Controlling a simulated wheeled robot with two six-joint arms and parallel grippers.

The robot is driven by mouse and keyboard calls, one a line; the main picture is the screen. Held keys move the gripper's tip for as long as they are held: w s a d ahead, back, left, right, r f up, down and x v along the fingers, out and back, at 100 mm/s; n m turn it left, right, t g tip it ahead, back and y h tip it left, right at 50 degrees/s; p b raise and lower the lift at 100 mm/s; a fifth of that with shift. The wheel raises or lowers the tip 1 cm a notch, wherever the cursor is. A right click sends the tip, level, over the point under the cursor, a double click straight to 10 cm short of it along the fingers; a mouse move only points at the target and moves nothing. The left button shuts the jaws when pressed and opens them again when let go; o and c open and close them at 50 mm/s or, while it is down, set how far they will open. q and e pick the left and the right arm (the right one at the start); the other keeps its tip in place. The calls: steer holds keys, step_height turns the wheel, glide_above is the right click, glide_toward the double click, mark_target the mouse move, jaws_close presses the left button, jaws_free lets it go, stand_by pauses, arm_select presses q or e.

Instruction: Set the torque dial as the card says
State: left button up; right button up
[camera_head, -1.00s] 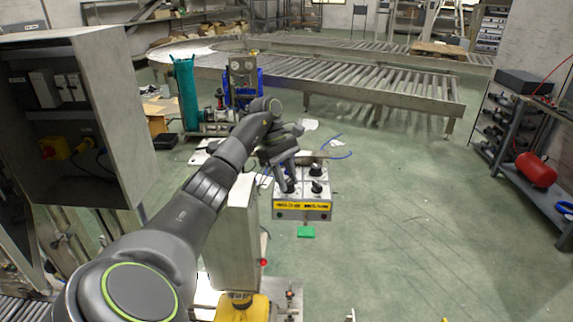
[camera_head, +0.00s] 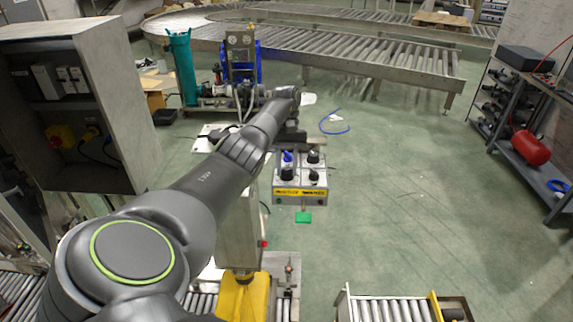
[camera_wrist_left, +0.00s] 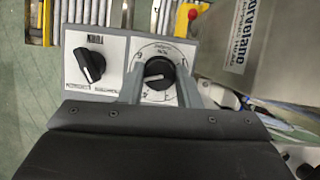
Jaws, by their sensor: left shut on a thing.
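In the left wrist view, a black dial knob (camera_wrist_left: 157,69) sits on a white plate with a printed scale. My left gripper (camera_wrist_left: 160,82) has one grey finger on each side of this knob and is shut on it. A second black knob (camera_wrist_left: 90,66) stands left of it, apart from the fingers. In the head view, the control box (camera_head: 301,195) has several knobs and yellow label strips on its front. No readable card shows. My right gripper is not in view.
A small green tag (camera_head: 304,217) shows just below the box. A blue hose (camera_head: 335,124) lies on the floor behind it. A grey cabinet (camera_head: 110,150) stands at left, and a roller conveyor (camera_head: 385,68) runs across the back. The floor right of the box is clear.

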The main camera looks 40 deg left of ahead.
arm_select(q)
steer(key=shift+w+r+m, duration=0.15)
steer(key=shift+r+m, duration=0.05)
steer(key=shift+m, duration=0.2)
steer(key=o, duration=0.7)
steer(key=shift+o, duration=1.4)
steer(key=shift+f, duration=0.15)
